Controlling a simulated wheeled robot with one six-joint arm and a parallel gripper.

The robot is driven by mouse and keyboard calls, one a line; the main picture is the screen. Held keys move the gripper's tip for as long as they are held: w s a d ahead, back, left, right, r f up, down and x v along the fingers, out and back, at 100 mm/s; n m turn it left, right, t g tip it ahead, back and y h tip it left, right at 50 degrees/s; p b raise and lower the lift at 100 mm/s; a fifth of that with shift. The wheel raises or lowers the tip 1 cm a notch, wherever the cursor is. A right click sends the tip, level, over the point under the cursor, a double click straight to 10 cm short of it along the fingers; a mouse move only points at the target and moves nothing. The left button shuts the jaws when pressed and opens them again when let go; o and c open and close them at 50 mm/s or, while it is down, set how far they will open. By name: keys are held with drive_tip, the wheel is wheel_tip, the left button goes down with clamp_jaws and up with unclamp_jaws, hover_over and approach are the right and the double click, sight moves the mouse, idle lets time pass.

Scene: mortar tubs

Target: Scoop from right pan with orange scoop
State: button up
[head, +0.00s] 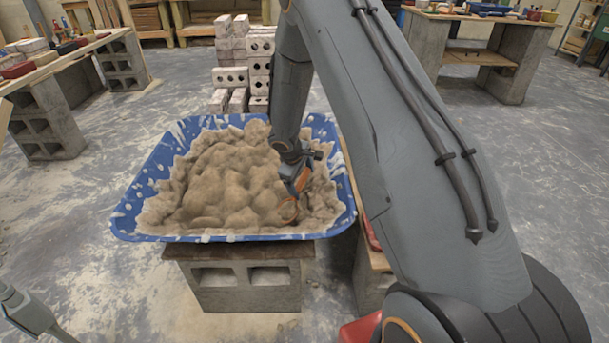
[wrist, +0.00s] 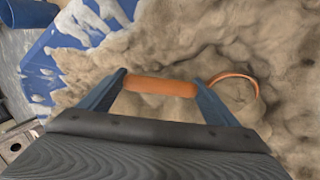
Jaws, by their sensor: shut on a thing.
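A blue pan (head: 130,215) full of lumpy tan mortar (head: 225,180) stands on concrete blocks in the head view. My gripper (head: 297,180) is over the right part of this pan, low at the mortar. It is shut on the orange handle of the scoop (wrist: 160,86), which lies between the two fingers in the wrist view. The scoop's curved orange rim (wrist: 235,77) shows against the mortar, and its bowl looks filled with or sunk in mortar. The scoop also shows in the head view (head: 289,210). A second pan is not clearly visible; my arm hides much of the right side.
Concrete blocks (head: 245,287) support the pan. Stacked bricks (head: 243,60) stand behind it. Workbenches stand at the left (head: 75,60) and back right (head: 485,20). A red object (head: 360,328) is partly hidden by my arm. The floor at left is mostly clear.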

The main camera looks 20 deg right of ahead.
drive_tip(key=shift+s+r+g+y+p, duration=0.1)
drive_tip(key=shift+r+g+y+p, duration=0.25)
drive_tip(key=shift+p, duration=2.9)
drive_tip(key=shift+r+y+p, duration=0.15)
drive_tip(key=shift+y+p, duration=0.1)
drive_tip(key=shift+p, duration=0.4)
drive_tip(key=shift+a+r+g+p, duration=0.1)
drive_tip(key=shift+g+p, duration=0.25)
drive_tip(key=shift+p, duration=0.35)
drive_tip(key=shift+y+b, duration=0.3)
drive_tip(key=shift+b, duration=0.05)
drive_tip(key=shift+s+a+g+y+b, duration=0.1)
drive_tip(key=shift+g+y+b, duration=0.6)
drive_tip(key=shift+b, duration=0.05)
wheel_tip(320, 180, up, 2)
drive_tip(key=shift+p, duration=0.35)
drive_tip(key=shift+g+y, duration=0.3)
drive_tip(key=shift+w+d+r+p, duration=0.15)
drive_tip(key=shift+r+p, duration=0.3)
drive_tip(key=shift+r, duration=1.35)
drive_tip(key=shift+w+d+r+p, duration=0.15)
drive_tip(key=shift+r+p, duration=0.25)
drive_tip(key=shift+r, duration=2.1)
